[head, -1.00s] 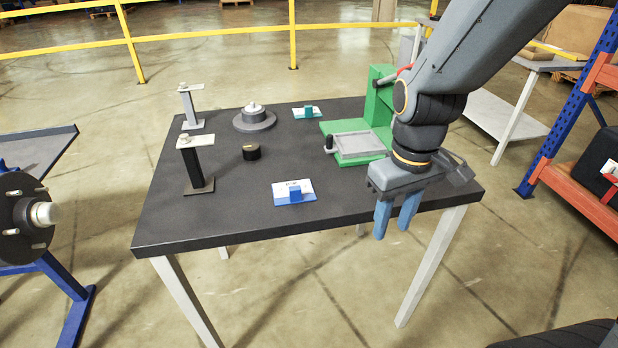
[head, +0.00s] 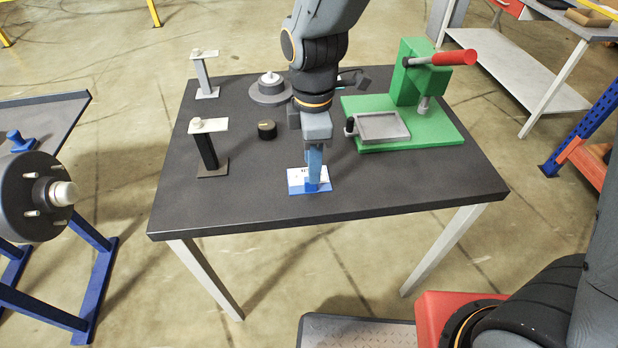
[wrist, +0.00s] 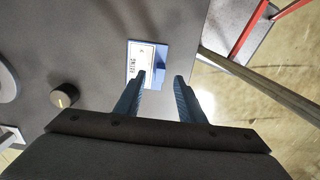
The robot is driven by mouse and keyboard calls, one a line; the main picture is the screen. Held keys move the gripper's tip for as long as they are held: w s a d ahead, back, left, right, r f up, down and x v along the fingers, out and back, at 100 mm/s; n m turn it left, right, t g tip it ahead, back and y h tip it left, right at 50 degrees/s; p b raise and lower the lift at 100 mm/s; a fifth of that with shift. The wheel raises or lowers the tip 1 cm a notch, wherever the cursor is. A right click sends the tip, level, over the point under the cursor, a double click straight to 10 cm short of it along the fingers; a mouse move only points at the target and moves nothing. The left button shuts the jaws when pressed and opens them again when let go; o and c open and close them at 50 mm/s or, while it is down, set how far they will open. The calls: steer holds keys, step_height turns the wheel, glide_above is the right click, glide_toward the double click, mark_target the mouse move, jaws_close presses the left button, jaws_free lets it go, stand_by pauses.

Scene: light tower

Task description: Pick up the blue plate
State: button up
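The blue plate (head: 296,183) is a small flat piece with a white label and a raised blue block. It lies on the dark table near the front edge, and also shows in the wrist view (wrist: 139,58). My gripper (head: 314,178) points down at the plate, and its blue fingers cover part of it in the head view. In the wrist view my gripper (wrist: 161,76) is open, with its fingertips apart around the line of the raised block. I cannot tell whether the fingers touch the plate.
A green press (head: 420,119) with a red-handled lever stands to the right. A black knob (head: 267,130), a round grey flange (head: 268,93) and two posts, black (head: 208,152) and grey (head: 203,76), stand to the left. The front-right tabletop is clear.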

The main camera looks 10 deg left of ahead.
mark_target(298, 183)
steer(key=shift+s+a+f+p, duration=0.15)
steer(key=shift+f+p, duration=0.35)
steer(key=shift+f, duration=1.55)
jaws_close()
